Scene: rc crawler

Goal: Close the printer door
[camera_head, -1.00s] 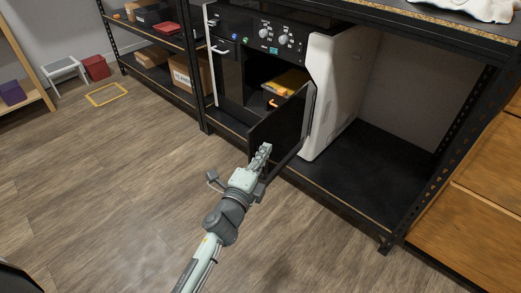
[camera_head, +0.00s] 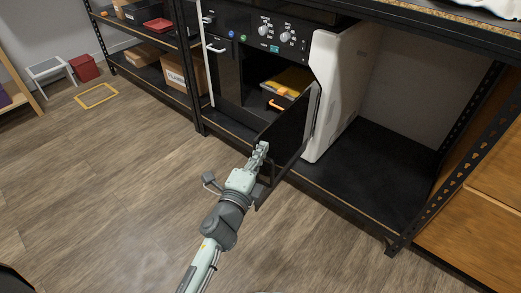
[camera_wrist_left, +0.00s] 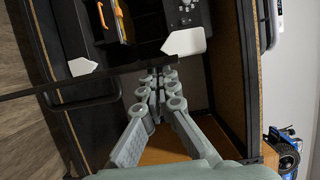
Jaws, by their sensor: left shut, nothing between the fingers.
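The printer (camera_head: 350,80) stands on the lower shelf, with a white side wall and a dark front. Its dark door (camera_head: 290,125) stands swung open, hinged at the right of the opening. Inside show a yellow piece with orange parts (camera_head: 280,100). My left gripper (camera_head: 263,147) is shut and empty, in front of the door near its free edge. In the left wrist view the closed fingers (camera_wrist_left: 156,88) point toward the door's thin dark edge (camera_wrist_left: 120,73), with a dark handle (camera_wrist_left: 85,105) left of them. I cannot tell whether they touch the door. My right gripper is out of view.
The black shelf (camera_head: 370,190) right of the printer is empty; a metal post (camera_head: 455,165) and wooden drawers (camera_head: 485,200) bound it. Shelves with boxes (camera_head: 178,72) stand to the left. The wooden floor (camera_head: 110,180) before the printer is clear; a yellow frame (camera_head: 97,95) lies farther off.

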